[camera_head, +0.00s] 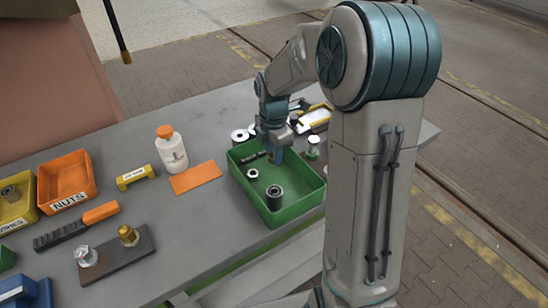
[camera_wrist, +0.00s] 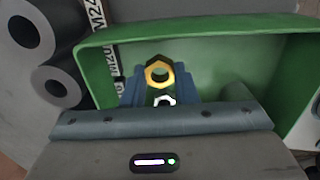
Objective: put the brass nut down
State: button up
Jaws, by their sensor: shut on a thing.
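The brass nut (camera_wrist: 159,71) shows in the wrist view between the blue fingers of my gripper (camera_wrist: 158,86), which is shut on it. In the head view my gripper (camera_head: 276,156) points down over the far part of the green tray (camera_head: 303,205); the brass nut cannot be made out there. The tray's green wall (camera_wrist: 95,65) also shows in the wrist view. A small silvery nut (camera_wrist: 165,99) appears close below the brass nut; I cannot tell how far under it.
The tray holds a dark bushing (camera_head: 274,196), a pale nut (camera_head: 252,174) and a dark bolt. An orange mat (camera_head: 195,177), a white bottle (camera_head: 172,150) and an orange nuts bin (camera_head: 67,180) stand left. White rings (camera_head: 239,136) lie behind the tray.

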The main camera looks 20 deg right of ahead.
jog(key=shift+f, duration=1.35)
jog(key=shift+f, duration=0.1)
jog(key=shift+f, duration=0.15)
jog(key=o, duration=1)
